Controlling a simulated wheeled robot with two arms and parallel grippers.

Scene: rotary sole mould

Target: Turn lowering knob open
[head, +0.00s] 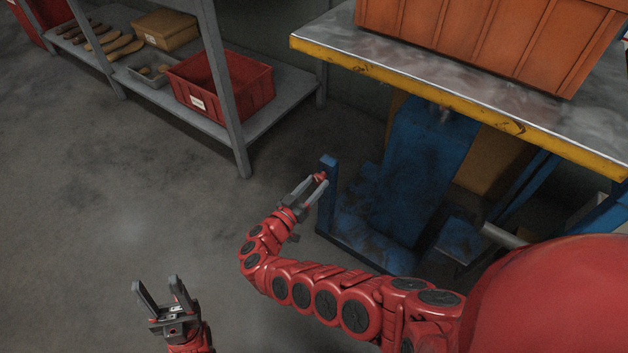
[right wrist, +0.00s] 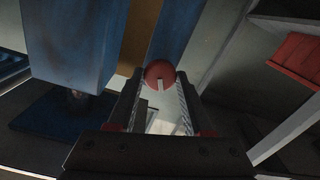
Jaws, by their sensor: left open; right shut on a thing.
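The lowering knob (head: 320,177) is small and red, on the side of a blue post (head: 328,166) that stands at the left of the blue lift base. In the right wrist view the knob (right wrist: 160,74) is round with a pale mark on its face. My right gripper (head: 318,184) reaches the knob from the left and is shut on it, one finger on each side; its fingers also show in the right wrist view (right wrist: 160,98). My left gripper (head: 163,284) is open and empty over the floor at the lower left, well apart from the knob.
A lift table (head: 460,95) with a yellow edge overhangs the blue base (head: 375,225) and carries an orange crate (head: 490,40). A grey shelf (head: 270,120) at the back holds a red bin (head: 220,85), a cardboard box (head: 163,30) and several soles. The floor at left is clear.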

